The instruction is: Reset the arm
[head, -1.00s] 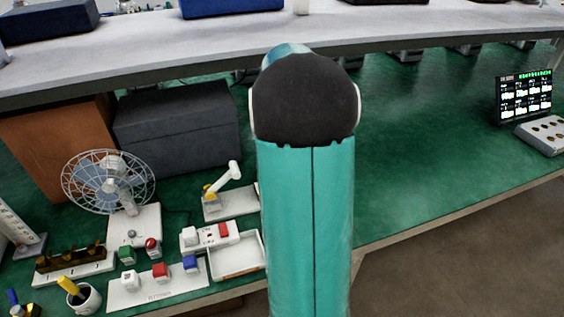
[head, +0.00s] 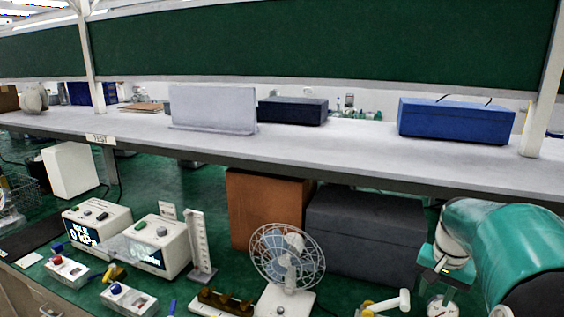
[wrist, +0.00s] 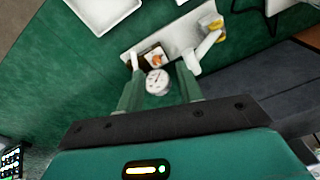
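My arm (head: 520,240) reaches in at the right edge of the head view, with my gripper (head: 441,288) pointing down. In the wrist view my gripper (wrist: 161,72) has its two fingers spread apart. A round white gauge (wrist: 157,82) shows between the fingers; it also shows just below the gripper in the head view (head: 441,307). I see no finger clearly pressing on it. Behind it lies a white base plate (wrist: 180,38) with a white lever (wrist: 208,45) that has a yellow part. The lever shows left of the gripper in the head view (head: 388,303).
A fan (head: 287,257) stands left of the arm. A dark grey box (head: 365,238) and an orange-brown box (head: 265,208) stand behind, under a shelf (head: 300,148). Two display units (head: 97,221) are further left.

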